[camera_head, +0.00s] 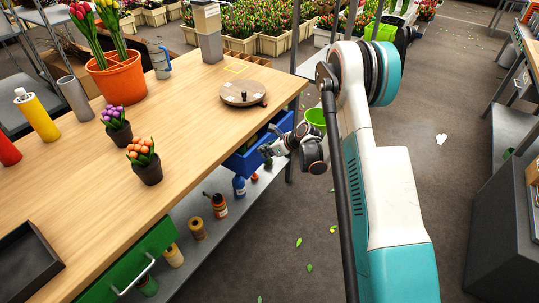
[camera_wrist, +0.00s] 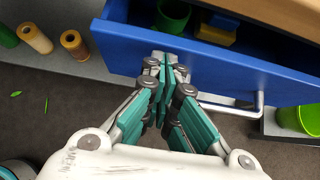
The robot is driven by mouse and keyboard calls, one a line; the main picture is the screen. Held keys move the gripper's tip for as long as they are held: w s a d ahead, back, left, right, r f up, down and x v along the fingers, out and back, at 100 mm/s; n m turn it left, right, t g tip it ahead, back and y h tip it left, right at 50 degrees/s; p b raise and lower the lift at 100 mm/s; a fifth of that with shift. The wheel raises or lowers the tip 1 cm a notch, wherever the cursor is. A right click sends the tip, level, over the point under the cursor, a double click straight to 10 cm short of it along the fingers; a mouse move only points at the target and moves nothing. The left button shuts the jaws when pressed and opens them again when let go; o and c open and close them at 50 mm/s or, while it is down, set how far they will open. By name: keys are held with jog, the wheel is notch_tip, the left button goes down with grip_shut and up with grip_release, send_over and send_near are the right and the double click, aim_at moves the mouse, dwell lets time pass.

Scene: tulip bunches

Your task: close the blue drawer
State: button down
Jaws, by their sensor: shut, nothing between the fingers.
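The blue drawer (camera_head: 242,163) sticks out from under the right end of the wooden table's front edge. In the wrist view its blue front panel (camera_wrist: 225,75) crosses the picture, with the open inside behind it and a silver bar handle (camera_wrist: 225,104) on its face. My gripper (camera_head: 265,149) is at the drawer front. In the wrist view the closed fingertips (camera_wrist: 167,62) are against or very near the panel, left of the handle; I cannot tell if they touch. Nothing is held between them.
A green cup (camera_wrist: 172,15) and a yellow item (camera_wrist: 218,26) lie inside the drawer. A green drawer (camera_head: 135,265) sits farther left. Bottles and jars stand on the low shelf (camera_head: 215,240). A green bucket (camera_head: 316,118) is beyond my gripper. The floor right of the table is mostly clear.

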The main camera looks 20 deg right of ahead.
aim_at(256, 146)
jog(key=w+a, duration=0.1)
jog(key=w, duration=0.1)
jog(key=w+a, duration=0.2)
jog(key=shift+r, duration=0.1)
dwell(0.3)
jog(key=shift+d, duration=0.1)
